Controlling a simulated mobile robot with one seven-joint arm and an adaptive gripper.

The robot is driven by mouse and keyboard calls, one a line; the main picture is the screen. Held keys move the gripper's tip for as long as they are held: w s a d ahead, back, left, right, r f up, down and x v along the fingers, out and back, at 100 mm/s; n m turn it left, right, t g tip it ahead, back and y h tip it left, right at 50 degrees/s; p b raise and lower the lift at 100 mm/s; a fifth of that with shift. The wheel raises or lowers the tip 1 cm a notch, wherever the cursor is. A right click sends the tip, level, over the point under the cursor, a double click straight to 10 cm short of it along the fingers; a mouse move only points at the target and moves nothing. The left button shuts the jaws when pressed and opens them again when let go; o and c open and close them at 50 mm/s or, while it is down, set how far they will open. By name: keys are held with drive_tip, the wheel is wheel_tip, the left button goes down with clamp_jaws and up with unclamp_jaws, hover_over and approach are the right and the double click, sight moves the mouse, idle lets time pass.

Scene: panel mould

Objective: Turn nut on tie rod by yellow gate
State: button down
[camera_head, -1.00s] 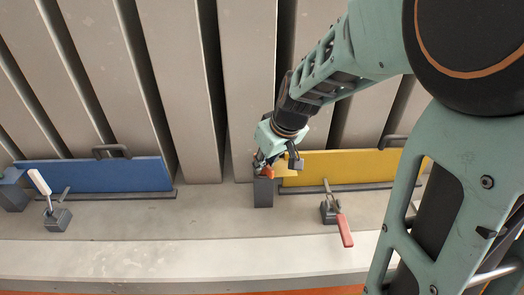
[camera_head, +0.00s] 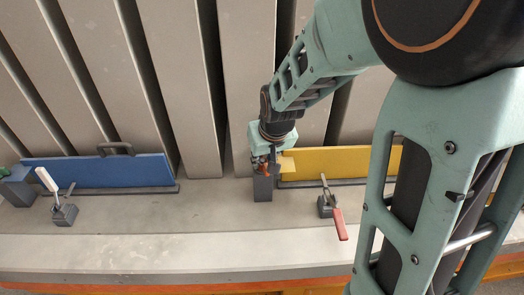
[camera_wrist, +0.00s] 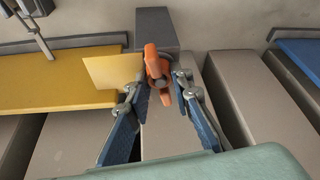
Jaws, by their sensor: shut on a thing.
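The orange winged nut (camera_wrist: 152,62) sits on the dark grey block (camera_wrist: 165,24) at the end of the yellow gate (camera_wrist: 50,85). My gripper (camera_wrist: 163,88) is shut on the nut, with one blue-padded finger on each side of it. In the head view, my gripper (camera_head: 266,163) is at the top of the grey block (camera_head: 263,188), beside the yellow gate's left end (camera_head: 340,161). Only a little of the orange nut shows there, and the tie rod is hidden.
A clamp with a red handle (camera_head: 338,224) stands in front of the yellow gate. To the left are a blue gate (camera_head: 95,171) and a clamp with a white handle (camera_head: 47,180).

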drive_tip(key=shift+a+m, duration=0.1)
drive_tip(key=shift+m, duration=0.6)
drive_tip(key=shift+r+h, duration=0.1)
drive_tip(key=shift+h, duration=0.2)
drive_tip(key=shift+m, duration=0.3)
drive_tip(key=shift+b, duration=0.45)
drive_tip(key=shift+a+f+m+h+b, duration=0.1)
drive_tip(key=shift+f+m+h+b, duration=0.15)
drive_tip(key=shift+m+b, duration=0.5)
drive_tip(key=shift+m+h+b, duration=0.35)
drive_tip(key=shift+m+b, duration=0.2)
drive_tip(key=shift+b, duration=0.1)
drive_tip(key=shift+r+m, duration=0.25)
drive_tip(key=shift+m, duration=0.15)
drive_tip(key=c, duration=1.6)
unclamp_jaws()
